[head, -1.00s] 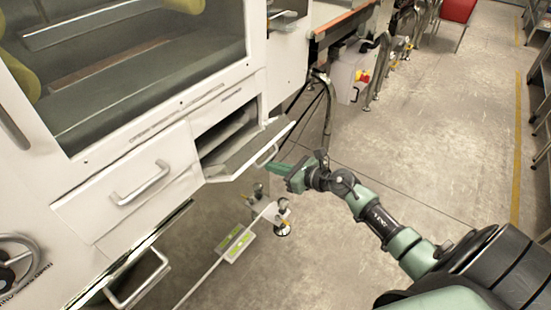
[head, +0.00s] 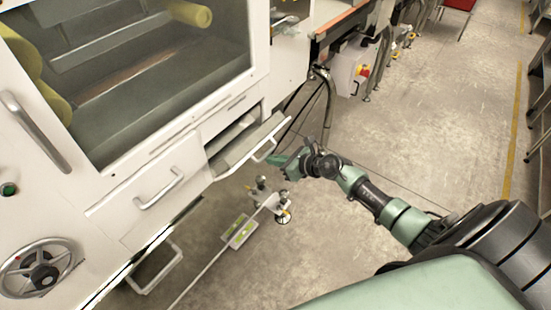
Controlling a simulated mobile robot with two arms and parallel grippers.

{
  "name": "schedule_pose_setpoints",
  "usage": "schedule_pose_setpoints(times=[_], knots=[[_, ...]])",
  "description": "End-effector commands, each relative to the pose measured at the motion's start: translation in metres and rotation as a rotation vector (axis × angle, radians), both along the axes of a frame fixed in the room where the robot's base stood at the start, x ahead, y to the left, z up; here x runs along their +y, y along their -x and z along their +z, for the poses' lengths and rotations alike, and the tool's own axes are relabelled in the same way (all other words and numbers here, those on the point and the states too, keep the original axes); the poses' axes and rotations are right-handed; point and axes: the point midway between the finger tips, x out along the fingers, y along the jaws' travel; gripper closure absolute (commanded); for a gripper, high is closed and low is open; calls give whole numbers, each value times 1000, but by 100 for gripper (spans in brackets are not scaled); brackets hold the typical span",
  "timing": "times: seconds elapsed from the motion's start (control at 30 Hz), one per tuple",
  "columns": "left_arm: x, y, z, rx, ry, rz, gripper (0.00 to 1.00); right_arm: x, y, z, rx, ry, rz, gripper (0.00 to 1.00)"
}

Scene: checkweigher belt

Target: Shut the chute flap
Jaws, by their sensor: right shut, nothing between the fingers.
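The chute flap (head: 240,149) is a pale metal panel with a bar handle (head: 266,150) on the front of the white machine. It is tilted outward, and the dark chute opening shows behind it. My right gripper (head: 275,159) has green fingers and is shut and empty. Its fingertips are at the outer side of the flap, close to the handle; I cannot tell whether they touch. My left gripper is not in view.
Left of the flap is a closed drawer front (head: 155,190) with a handle, and a handwheel (head: 40,268). A levelling foot (head: 283,216) stands below the flap. A grey box with a red-yellow switch (head: 363,71) is behind.

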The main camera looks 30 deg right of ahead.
Motion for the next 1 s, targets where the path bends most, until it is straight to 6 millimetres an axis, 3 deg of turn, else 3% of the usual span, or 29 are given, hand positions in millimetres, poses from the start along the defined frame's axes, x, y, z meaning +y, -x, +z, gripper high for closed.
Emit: schedule_pose_setpoints(times=[0.03, 0.4, 0.6, 0.73, 1.0], knots=[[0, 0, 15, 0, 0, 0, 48, 0, -3, 12, 8, 4, -1, 100], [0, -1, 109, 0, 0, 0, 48, 7, -18, 45, 171, 70, 1, 100], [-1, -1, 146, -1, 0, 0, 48, 13, -31, 56, 287, 118, 4, 100], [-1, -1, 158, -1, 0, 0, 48, 16, -40, 62, 345, 145, 1, 100], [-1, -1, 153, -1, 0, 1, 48, 24, -58, 70, 358, 151, 1, 100]])
